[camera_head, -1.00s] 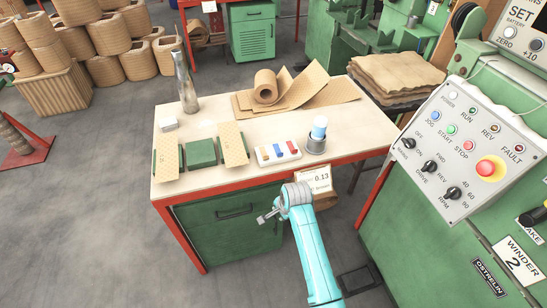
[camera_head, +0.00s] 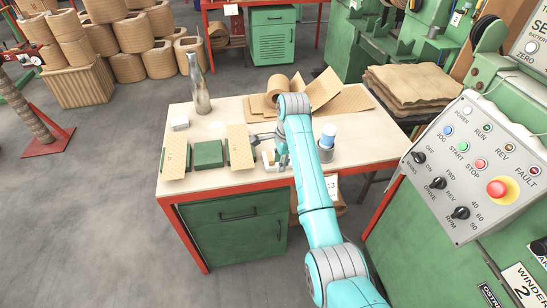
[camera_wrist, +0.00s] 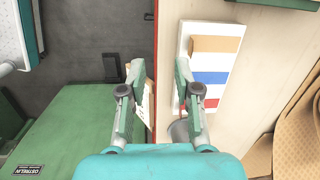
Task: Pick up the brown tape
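The brown tape (camera_wrist: 215,44) is a tan strip at the top end of a white holder (camera_wrist: 233,31), which also carries a blue tape (camera_wrist: 208,77) and a red tape (camera_wrist: 204,101). In the head view the holder (camera_head: 267,158) is mostly hidden behind my arm, and I cannot make out the brown tape there. My gripper (camera_wrist: 159,78) is open, with nothing between its fingers. In the wrist view it is left of the holder, over the table's edge. Its right finger overlaps the holder's left side; whether they touch is unclear.
A bench (camera_head: 345,160) holds the holder. Left of it are a brown board (camera_head: 240,147), a green block (camera_head: 208,154) and a metal bottle (camera_head: 198,85). A grey cup with a blue-white roll (camera_head: 328,135) stands right of my arm. Tan sheets (camera_head: 340,92) lie behind. A control panel (camera_head: 480,155) stands right.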

